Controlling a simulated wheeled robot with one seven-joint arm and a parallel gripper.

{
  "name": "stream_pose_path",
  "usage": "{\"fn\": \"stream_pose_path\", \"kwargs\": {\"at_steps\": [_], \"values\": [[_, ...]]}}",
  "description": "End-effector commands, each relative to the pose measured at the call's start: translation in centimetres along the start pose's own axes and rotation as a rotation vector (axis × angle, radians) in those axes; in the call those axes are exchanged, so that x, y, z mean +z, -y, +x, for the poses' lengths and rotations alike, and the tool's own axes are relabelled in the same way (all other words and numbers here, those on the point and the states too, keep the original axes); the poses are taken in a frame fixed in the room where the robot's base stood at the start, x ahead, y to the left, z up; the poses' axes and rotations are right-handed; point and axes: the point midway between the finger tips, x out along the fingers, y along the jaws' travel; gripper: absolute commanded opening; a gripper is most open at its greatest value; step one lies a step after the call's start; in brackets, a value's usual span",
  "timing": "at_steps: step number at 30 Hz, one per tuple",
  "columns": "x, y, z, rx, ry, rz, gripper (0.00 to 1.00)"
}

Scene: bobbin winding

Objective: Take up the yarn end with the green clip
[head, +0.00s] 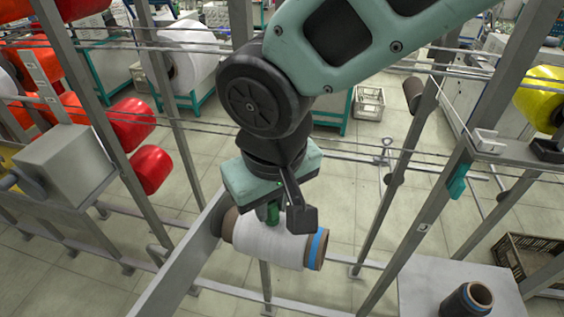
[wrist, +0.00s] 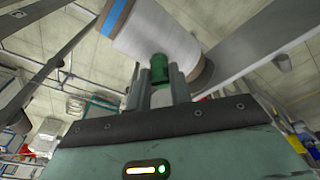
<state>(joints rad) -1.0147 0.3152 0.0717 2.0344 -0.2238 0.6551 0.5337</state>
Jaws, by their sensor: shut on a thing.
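The green clip (head: 272,214) sits against the white yarn of a bobbin (head: 268,248) that has a brown core and a blue band at one end. My gripper (head: 273,206) is above the bobbin, pointing down, shut on the clip. The wrist view shows the clip (wrist: 159,62) between the two grey fingers of my gripper (wrist: 160,74), with the white bobbin (wrist: 150,32) right behind it. The clip appears to touch the yarn or lie very close to it. I cannot make out the loose yarn end itself.
The bobbin's far end meets a flat grey bar (head: 185,265). A grey table (head: 425,290) at the lower right holds a dark bobbin (head: 466,300). Grey frame posts (head: 425,215) stand on the right. Red spools (head: 150,168) hang at the left.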

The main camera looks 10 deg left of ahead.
Motion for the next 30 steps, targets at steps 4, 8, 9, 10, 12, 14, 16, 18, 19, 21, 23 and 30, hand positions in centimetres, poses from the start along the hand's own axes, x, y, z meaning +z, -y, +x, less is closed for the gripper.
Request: {"fn": "stream_pose_path", "kwargs": {"at_steps": [4,8,9,10,12,14,16,18,19,21,23,30], "values": [[0.1,0.0,0.2,0.0,0.0,0.0,0.02],[0.1,0.0,0.2,0.0,0.0,0.0,0.02],[0.1,0.0,0.2,0.0,0.0,0.0,0.02],[0.1,0.0,0.2,0.0,0.0,0.0,0.02],[0.0,0.0,0.1,0.0,0.0,0.0,0.02],[0.0,0.0,-0.1,0.0,0.0,0.0,0.02],[-0.1,0.0,-0.4,0.0,0.0,0.0,0.02],[-0.2,0.0,-0.9,0.0,0.0,0.0,0.02],[-0.3,0.0,-1.1,0.0,0.0,0.0,0.02],[-0.4,0.0,-1.6,0.0,0.0,0.0,0.02],[-0.5,0.0,-2.0,0.0,0.0,0.0,0.02],[-0.9,0.0,-3.6,-0.001,-0.001,0.0,0.02]]}}
